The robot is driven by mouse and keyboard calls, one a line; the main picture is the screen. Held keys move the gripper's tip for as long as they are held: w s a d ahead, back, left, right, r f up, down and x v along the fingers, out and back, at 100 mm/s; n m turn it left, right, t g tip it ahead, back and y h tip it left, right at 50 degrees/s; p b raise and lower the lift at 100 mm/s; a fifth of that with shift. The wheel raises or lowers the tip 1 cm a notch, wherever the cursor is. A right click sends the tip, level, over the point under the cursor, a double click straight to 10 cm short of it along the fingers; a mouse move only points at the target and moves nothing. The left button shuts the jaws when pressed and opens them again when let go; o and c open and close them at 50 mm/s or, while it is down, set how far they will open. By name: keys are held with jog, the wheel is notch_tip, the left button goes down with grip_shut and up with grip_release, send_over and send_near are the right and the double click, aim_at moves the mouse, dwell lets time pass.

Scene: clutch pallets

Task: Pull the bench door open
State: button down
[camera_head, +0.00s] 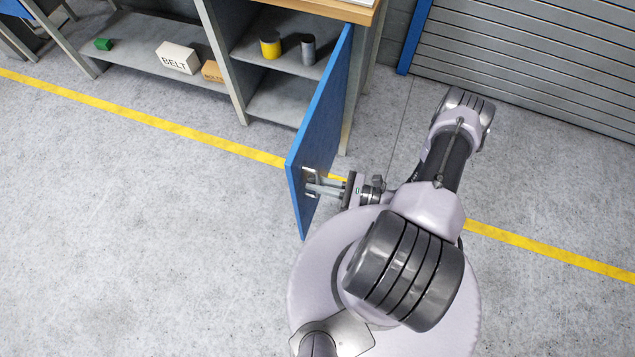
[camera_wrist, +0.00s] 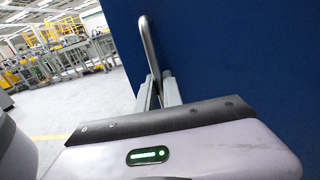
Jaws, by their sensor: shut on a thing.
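The blue bench door (camera_head: 318,120) stands wide open in the head view, swung out from the bench's right side. Its blue face (camera_wrist: 240,60) fills the right of the wrist view. A metal bar handle (camera_wrist: 148,42) is fixed on that face; it also shows in the head view (camera_head: 309,180) near the door's outer end. My gripper (camera_head: 312,187) is at the handle with its fingers (camera_wrist: 161,92) shut on it. The lower part of the handle is hidden behind the fingers.
The open bench shelves hold a yellow can (camera_head: 270,46), a grey cylinder (camera_head: 308,50), a BELT box (camera_head: 178,58) and a green block (camera_head: 103,44). A yellow floor line (camera_head: 190,133) crosses below. A grey shutter (camera_head: 520,55) stands at right. Floor left of the door is clear.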

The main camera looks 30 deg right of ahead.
jog(key=c, duration=1.5)
grip_release()
jog(key=p+v, duration=0.2)
jog(key=v, duration=1.5)
jog(key=shift+s+d, duration=0.15)
jog(key=shift+s, duration=0.05)
